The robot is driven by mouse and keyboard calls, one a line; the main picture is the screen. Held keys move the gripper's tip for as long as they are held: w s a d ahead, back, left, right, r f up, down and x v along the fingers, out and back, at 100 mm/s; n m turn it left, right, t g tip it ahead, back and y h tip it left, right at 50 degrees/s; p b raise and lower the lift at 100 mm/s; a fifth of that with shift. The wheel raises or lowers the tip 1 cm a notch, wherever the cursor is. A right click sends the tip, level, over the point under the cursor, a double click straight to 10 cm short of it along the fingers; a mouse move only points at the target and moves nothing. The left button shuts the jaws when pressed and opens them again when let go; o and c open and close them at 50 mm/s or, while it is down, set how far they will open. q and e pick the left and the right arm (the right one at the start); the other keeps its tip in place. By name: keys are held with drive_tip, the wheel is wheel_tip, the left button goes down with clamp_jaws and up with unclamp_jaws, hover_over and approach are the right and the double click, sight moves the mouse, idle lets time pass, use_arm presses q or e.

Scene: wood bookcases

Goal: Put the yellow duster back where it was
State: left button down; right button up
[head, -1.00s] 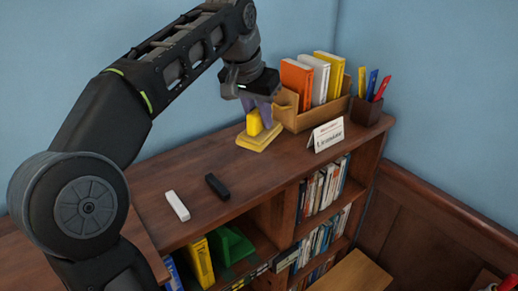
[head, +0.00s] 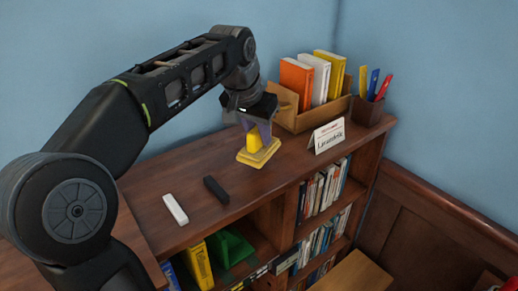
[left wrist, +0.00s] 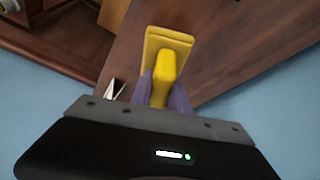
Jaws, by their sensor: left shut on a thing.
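The yellow duster (head: 258,154) has a flat, wide base and a narrower raised block as a grip. My left gripper (head: 257,134) points down from above and is shut on the raised block, with a purple finger on each side. The duster is over the wooden bookcase top (head: 165,178), in front of the book box; I cannot tell whether its base touches the wood. In the left wrist view, the duster (left wrist: 167,52) sits between the fingers of the gripper (left wrist: 162,92). My right gripper is not in view.
A box (head: 291,119) with orange, white and yellow books stands behind the duster. A small sign (head: 328,136) and a pen holder (head: 367,110) are to the right. A white bar (head: 175,209) and a black bar (head: 216,190) lie at front left.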

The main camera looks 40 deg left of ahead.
sight(259, 149)
use_arm(q)
drive_tip(key=shift+f, duration=2.1)
drive_tip(key=shift+f, duration=0.25)
drive_tip(key=c, duration=1.3)
unclamp_jaws()
drive_tip(key=shift+r, duration=0.1)
drive_tip(key=shift+o, duration=0.2)
drive_tip(key=shift+r, duration=0.15)
drive_tip(key=v, duration=1.2)
